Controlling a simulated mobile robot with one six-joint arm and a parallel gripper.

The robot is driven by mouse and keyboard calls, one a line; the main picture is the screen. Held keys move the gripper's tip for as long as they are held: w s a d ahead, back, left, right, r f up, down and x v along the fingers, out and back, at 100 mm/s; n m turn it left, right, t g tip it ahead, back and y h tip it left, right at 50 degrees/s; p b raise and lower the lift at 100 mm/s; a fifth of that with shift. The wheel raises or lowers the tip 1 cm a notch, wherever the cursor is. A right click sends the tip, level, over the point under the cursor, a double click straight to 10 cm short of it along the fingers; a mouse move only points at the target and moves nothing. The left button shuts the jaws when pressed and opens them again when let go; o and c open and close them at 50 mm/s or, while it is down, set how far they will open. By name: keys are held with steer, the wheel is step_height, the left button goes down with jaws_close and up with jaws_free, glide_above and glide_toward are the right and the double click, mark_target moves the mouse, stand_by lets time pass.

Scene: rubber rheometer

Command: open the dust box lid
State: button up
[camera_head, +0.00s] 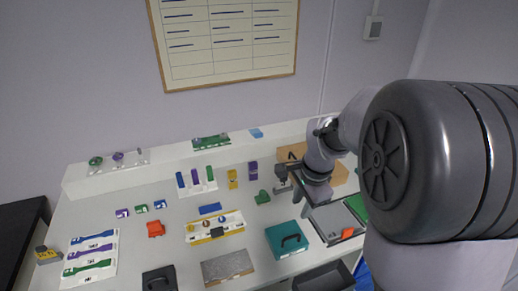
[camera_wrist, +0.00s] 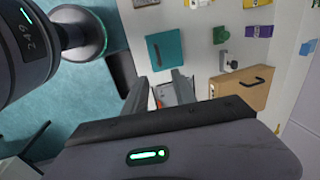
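No label marks the dust box, and I cannot tell which handled lid belongs to it. A teal lid with a dark handle (camera_head: 288,240) lies at the front right of the table; it shows in the wrist view (camera_wrist: 166,47). A tan box with a black handle (camera_wrist: 240,90) is at the back right, partly hidden by my arm in the head view (camera_head: 291,152). A black handled piece (camera_head: 159,280) is at the front edge. My gripper (camera_wrist: 160,78) is open and empty, its fingers apart above a grey tray (camera_head: 325,226) with an orange piece.
A yellow-and-white rack (camera_head: 215,231) and a grey plate (camera_head: 228,268) lie left of the teal lid. A dark open bin (camera_head: 323,279) is at the front edge. A green block (camera_head: 262,197) and a small metal device (camera_head: 281,178) stand near my gripper.

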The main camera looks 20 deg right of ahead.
mark_target(291, 237)
steer(key=b+x, duration=0.2)
steer(key=x, duration=0.4)
steer(key=b+x, duration=0.1)
steer(key=x, duration=0.4)
steer(key=b+x, duration=0.2)
steer(key=x, duration=0.4)
steer(key=shift+s+d+f+b, duration=0.15)
steer(key=shift+s+f+b, duration=0.1)
steer(key=shift+f+b, duration=0.15)
jaws_close()
